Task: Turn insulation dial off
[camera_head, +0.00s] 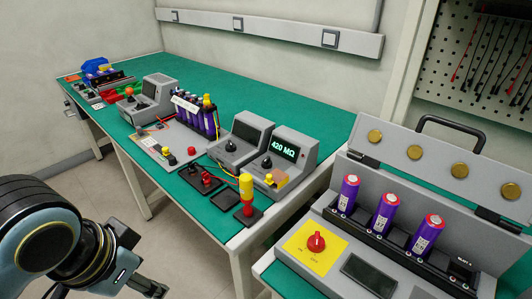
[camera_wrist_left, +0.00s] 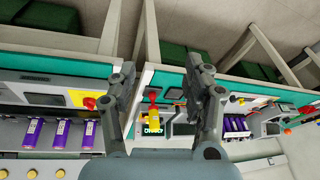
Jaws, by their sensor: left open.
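The insulation tester (camera_head: 292,146) is a grey box with a lit display (camera_head: 283,148) reading 420 MΩ, near the front edge of the green bench. Its black dial (camera_head: 267,162) is on the sloped front; its exact pointer direction is too small to tell. The display also shows, upside down, in the left wrist view (camera_wrist_left: 152,130). My left gripper (camera_head: 152,288) is low at the bottom left in the head view, well short of the bench and apart from the dial. In the left wrist view its two fingers (camera_wrist_left: 160,66) are spread with nothing held. My right gripper is not shown.
A yellow-and-red handled probe (camera_head: 246,190) stands before the tester. A second grey meter (camera_head: 245,135) is beside it on the left. At right, a grey charger holds purple cells (camera_head: 386,212) and a red knob (camera_head: 316,241). Open floor (camera_head: 150,235) lies before the bench.

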